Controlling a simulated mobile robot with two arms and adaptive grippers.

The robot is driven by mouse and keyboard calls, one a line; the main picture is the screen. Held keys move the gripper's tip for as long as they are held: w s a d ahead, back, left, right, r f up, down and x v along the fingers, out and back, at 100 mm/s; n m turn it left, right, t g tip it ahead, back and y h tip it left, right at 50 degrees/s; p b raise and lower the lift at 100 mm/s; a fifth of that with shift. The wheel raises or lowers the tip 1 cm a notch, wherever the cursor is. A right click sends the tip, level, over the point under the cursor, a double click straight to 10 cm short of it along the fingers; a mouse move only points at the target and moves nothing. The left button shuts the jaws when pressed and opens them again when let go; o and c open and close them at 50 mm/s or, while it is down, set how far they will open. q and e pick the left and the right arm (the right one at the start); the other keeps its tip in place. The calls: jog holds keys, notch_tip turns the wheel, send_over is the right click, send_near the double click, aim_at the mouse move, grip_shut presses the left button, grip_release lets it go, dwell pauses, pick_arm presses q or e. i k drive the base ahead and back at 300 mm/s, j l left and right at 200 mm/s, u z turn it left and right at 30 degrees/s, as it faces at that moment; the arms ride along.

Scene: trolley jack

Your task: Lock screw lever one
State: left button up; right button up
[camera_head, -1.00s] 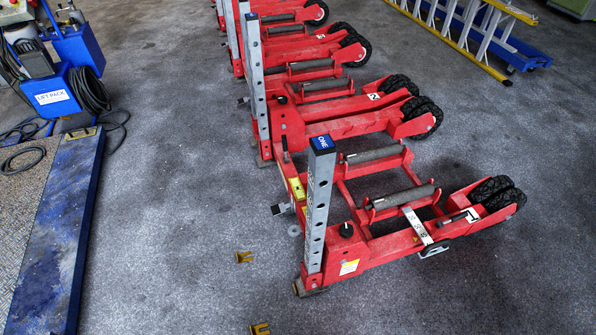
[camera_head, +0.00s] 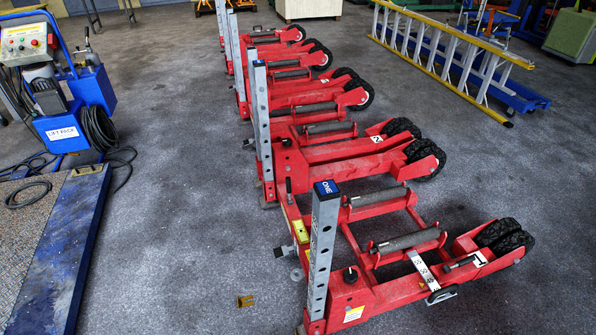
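The nearest red trolley jack has a grey upright post (camera_head: 321,255) with holes and a blue cap marked ONE (camera_head: 326,187). Its red frame (camera_head: 385,293) carries two grey rollers (camera_head: 408,241) and a pair of black wheels (camera_head: 502,237) at the right. A black knob (camera_head: 350,274) sits on the frame beside the post. A short dark lever or handle (camera_head: 463,262) lies by the label 1, and a pale strap-like bar (camera_head: 422,269) crosses the frame. I cannot tell which part is the screw lever. Neither gripper is in view.
More red jacks (camera_head: 345,150) stand in a row behind. A blue lift pack (camera_head: 70,120) with cables and a blue-edged platform (camera_head: 62,245) are at left. A yellow ladder (camera_head: 440,55) lies back right.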

aim_at(289, 189)
jog(key=j+z, duration=0.25)
jog(key=j, duration=0.25)
jog(key=k+j+z, duration=0.25)
jog(key=j, duration=0.2)
jog(key=j+z, duration=0.2)
jog(key=j, duration=0.25)
jog(key=i+j+z, duration=0.25)
jog(key=j+z, duration=0.2)
jog(key=j, duration=0.25)
jog(key=i+j+z, duration=0.15)
jog(key=j+z, duration=0.3)
jog(key=j, duration=0.3)
jog(key=j+z, duration=0.45)
jog(key=j, duration=0.65)
jog(key=i+j+z, duration=0.15)
jog(key=j, duration=0.15)
